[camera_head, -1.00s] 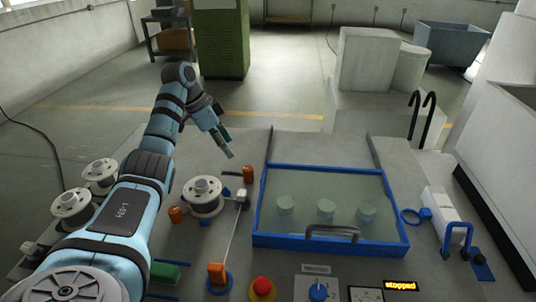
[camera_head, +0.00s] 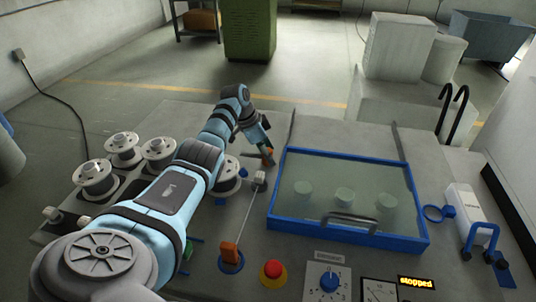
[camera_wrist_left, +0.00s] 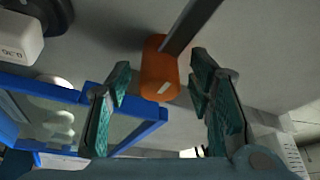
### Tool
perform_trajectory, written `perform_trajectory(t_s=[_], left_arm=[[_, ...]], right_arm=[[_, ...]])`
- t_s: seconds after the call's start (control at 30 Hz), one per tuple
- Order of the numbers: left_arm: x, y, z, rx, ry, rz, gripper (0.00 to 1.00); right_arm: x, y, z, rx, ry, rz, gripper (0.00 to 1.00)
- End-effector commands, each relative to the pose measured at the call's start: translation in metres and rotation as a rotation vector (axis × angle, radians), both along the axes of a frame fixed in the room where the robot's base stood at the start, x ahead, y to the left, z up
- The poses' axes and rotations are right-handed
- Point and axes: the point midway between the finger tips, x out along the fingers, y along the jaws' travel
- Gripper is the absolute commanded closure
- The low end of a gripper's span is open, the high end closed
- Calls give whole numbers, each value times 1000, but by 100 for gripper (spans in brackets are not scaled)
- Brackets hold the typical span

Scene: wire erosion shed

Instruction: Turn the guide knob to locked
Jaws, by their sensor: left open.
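An orange knob (camera_head: 269,154) stands near the back left corner of the blue-framed tank cover, partly hidden by my left gripper. In the left wrist view the orange knob (camera_wrist_left: 159,75) has a small pale mark, and a dark bar reaches it from the upper right. My left gripper (camera_head: 264,149) is open above the knob. In the wrist view its two green-padded fingers (camera_wrist_left: 160,95) lie on either side of the knob, with gaps. I cannot tell how deep the fingers are around it. My right gripper is in neither view.
The tank cover (camera_head: 275,192) with a grey handle lies right of the knob. Wire spools (camera_head: 122,146) stand on the left. In front are another orange knob (camera_head: 230,254), a red button (camera_head: 273,269), a blue dial (camera_head: 329,281) and a display (camera_head: 416,282) reading "stopped".

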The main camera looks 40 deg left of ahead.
Motion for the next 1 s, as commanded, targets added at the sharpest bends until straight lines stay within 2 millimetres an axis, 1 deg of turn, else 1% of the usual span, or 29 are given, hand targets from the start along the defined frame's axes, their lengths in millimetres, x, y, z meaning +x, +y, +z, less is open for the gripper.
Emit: perform_trajectory(t_s=[0.23, 0.53, 0.83, 1.0], left_arm=[[1, 0, 0, 0, 0, -1, 52], [1, 0, 0, 0, -1, -1, 100], [1, -1, 0, 1, 0, 4, 100], [5, -5, 2, 0, -1, 30, 100]], right_arm=[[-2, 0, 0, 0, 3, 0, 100], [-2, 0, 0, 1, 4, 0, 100], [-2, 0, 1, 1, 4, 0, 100], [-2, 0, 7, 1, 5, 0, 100]])
